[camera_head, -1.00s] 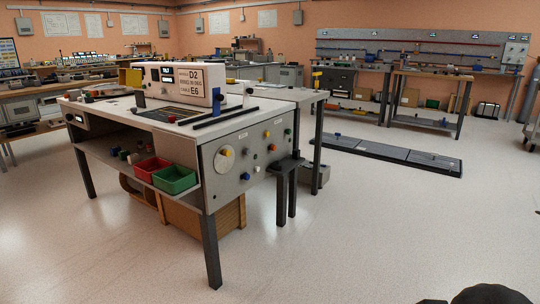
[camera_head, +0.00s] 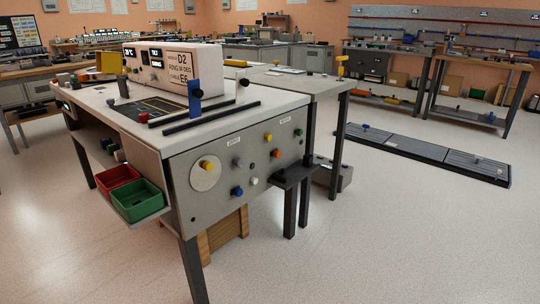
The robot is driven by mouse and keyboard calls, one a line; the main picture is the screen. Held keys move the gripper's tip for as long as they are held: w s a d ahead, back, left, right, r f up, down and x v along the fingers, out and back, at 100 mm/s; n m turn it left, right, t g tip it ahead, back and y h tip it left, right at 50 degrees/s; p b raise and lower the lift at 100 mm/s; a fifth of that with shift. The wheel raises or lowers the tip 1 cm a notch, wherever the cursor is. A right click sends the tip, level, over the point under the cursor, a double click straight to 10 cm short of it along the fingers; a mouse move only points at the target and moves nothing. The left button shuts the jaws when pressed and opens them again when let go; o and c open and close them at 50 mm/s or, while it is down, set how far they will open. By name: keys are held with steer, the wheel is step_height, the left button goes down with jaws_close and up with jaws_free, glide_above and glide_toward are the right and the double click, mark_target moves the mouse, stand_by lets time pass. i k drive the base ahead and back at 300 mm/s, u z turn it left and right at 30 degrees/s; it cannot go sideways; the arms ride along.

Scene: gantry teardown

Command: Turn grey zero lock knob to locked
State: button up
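A workbench with a grey side panel (camera_head: 220,212) stands left of centre. A small grey knob (camera_head: 238,162) sits on this panel, right of a yellow knob (camera_head: 206,165) on a pale round disc. It looks like the grey zero lock knob, but the panel's labels are too small to read and its lock position cannot be told. A blue knob (camera_head: 237,191) and a white knob (camera_head: 254,181) are below it. My gripper is not in view.
A red bin (camera_head: 116,176) and a green bin (camera_head: 138,200) jut out at the bench's front left corner. A dark ledge (camera_head: 292,173) sticks out at the panel's right end. A low dark platform (camera_head: 425,152) lies on the floor at right. The floor in front of the panel is clear.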

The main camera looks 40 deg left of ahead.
mark_target(238, 162)
steer(key=u, duration=0.25)
steer(key=i, duration=0.65)
steer(key=u, duration=0.95)
steer(key=i, duration=0.5)
steer(key=u, duration=0.6)
